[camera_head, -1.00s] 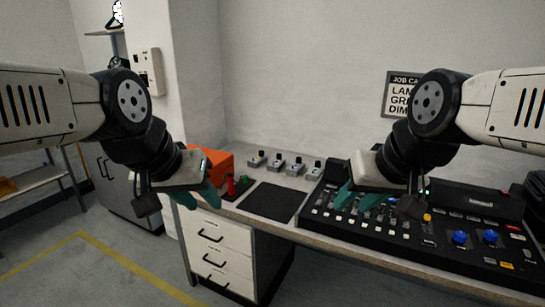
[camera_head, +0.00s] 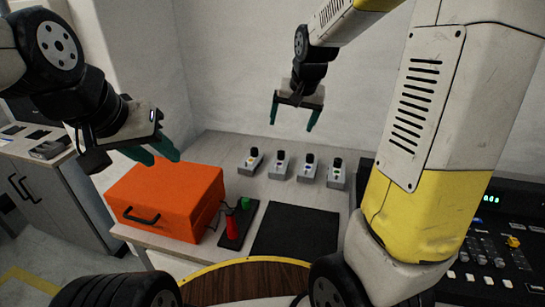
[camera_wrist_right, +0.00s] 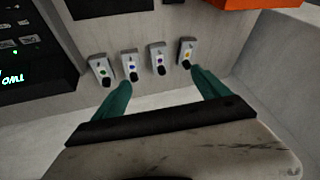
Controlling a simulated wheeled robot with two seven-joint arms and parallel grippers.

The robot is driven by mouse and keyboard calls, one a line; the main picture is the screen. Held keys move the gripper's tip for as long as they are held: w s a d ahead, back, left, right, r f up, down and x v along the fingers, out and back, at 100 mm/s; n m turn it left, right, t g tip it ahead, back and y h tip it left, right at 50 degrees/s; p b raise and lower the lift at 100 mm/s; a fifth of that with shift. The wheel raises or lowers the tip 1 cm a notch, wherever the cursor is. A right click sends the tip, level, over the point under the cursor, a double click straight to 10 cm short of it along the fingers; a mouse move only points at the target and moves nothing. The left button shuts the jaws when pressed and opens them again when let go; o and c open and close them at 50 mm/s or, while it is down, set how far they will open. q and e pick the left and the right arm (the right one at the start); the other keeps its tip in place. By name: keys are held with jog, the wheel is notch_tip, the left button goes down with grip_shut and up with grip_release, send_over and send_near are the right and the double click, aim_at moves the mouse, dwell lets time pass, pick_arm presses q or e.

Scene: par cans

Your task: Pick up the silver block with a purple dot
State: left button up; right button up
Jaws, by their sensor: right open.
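The silver block with a purple dot (camera_head: 280,166) stands on the table near the wall, second from the left in a row of similar blocks. It is third from the left in the right wrist view (camera_wrist_right: 158,62). My right gripper (camera_head: 293,118) is open and empty, above and apart from the row. In the right wrist view its fingers (camera_wrist_right: 161,80) point toward the blocks, with the purple-dot block between them in the picture. My left gripper (camera_head: 160,157) appears open and empty, above the orange case.
Silver blocks with yellow (camera_head: 251,161), blue (camera_head: 308,168) and green (camera_head: 337,173) dots flank it closely. An orange case (camera_head: 172,200), a stand with red and green pieces (camera_head: 238,225) and a dark mat (camera_head: 296,231) lie nearer. A black console (camera_head: 497,245) is at right.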

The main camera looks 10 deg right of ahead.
jog(key=w+f+m+h, duration=0.1)
jog(key=w+f+h, duration=0.1)
jog(key=w+f, duration=1)
send_near(279, 164)
jog(key=shift+w+a+f+g, duration=0.1)
jog(key=shift+w+f+g, duration=0.1)
jog(key=shift+w, duration=0.15)
jog(key=shift+w+f+g, duration=0.1)
jog(key=shift+w+g, duration=0.1)
jog(key=shift+w, duration=0.1)
jog(key=x, duration=0.8)
jog(key=shift+f, duration=0.1)
grip_shut()
